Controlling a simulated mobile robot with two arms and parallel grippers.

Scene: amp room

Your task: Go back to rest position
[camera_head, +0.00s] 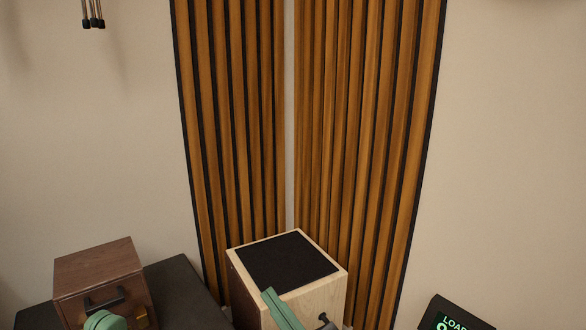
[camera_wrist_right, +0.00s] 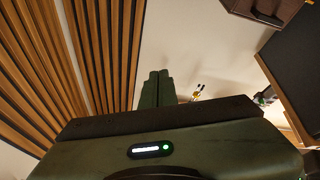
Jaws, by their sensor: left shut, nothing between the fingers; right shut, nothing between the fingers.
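In the right wrist view my right gripper (camera_wrist_right: 159,76) has its two green fingers side by side, shut and empty, with bare wall and slatted panels behind. In the head view a green bar of my right arm (camera_head: 281,309) comes up from the bottom edge in front of the light wooden box (camera_head: 318,300). A rounded green end of my left arm (camera_head: 105,321) shows at the bottom left, in front of the brown wooden box (camera_head: 95,270). The fingers on that side are hard to make out, and nothing is seen held. The rest of both arms is out of frame.
Brown slatted panels (camera_head: 365,130) cover the room corner behind the light box, which has a black top. The brown box with a dark handle stands on a dark surface (camera_head: 178,285). A device with a lit screen (camera_head: 452,320) is at the bottom right.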

